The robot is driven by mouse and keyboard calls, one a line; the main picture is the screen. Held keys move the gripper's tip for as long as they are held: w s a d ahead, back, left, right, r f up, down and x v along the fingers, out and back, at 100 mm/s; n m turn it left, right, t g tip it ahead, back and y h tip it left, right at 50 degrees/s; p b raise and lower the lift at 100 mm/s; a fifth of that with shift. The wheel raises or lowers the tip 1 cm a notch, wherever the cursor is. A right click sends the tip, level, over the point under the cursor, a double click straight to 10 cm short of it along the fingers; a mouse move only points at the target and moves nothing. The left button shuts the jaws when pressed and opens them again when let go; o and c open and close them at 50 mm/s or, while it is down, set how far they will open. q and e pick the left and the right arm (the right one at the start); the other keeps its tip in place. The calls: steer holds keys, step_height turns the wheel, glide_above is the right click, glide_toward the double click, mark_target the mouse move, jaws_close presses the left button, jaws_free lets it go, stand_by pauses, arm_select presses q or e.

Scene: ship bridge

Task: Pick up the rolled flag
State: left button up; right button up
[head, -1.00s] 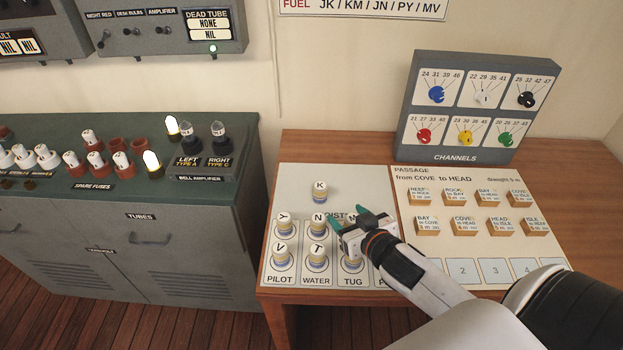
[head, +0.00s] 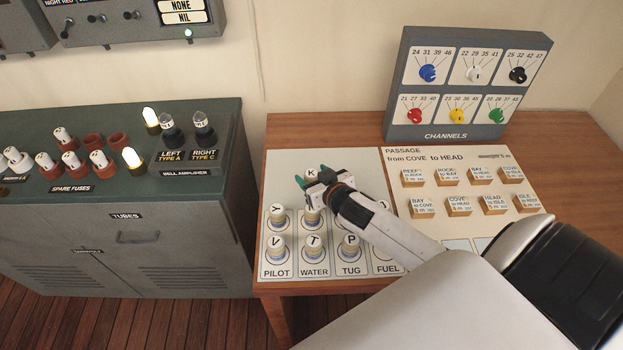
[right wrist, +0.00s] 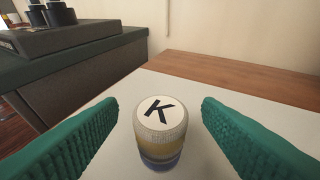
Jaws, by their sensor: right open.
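The rolled flag marked K (head: 311,173) stands upright on the white board (head: 283,172), apart from the other rolls. In the right wrist view the K roll (right wrist: 157,125) has a white top over yellow and blue bands. My right gripper (head: 312,181) is open, its green fingers on either side of the K roll with gaps to both. Other rolls, Y (head: 277,217), V (head: 276,247), T (head: 313,246) and P (head: 350,246), stand nearer the front. My arm hides part of the board. My left gripper is not in view.
The channels box (head: 466,85) stands at the back of the wooden desk (head: 575,150). Several small wooden blocks (head: 459,207) sit on the passage board to the right. A green-topped cabinet (head: 110,192) with fuses stands at left.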

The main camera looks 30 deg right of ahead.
mark_target(313, 175)
steer(key=x, duration=0.3)
steer(key=shift+w+f, duration=0.1)
steer(key=shift+w, duration=0.05)
steer(key=c, duration=1.1)
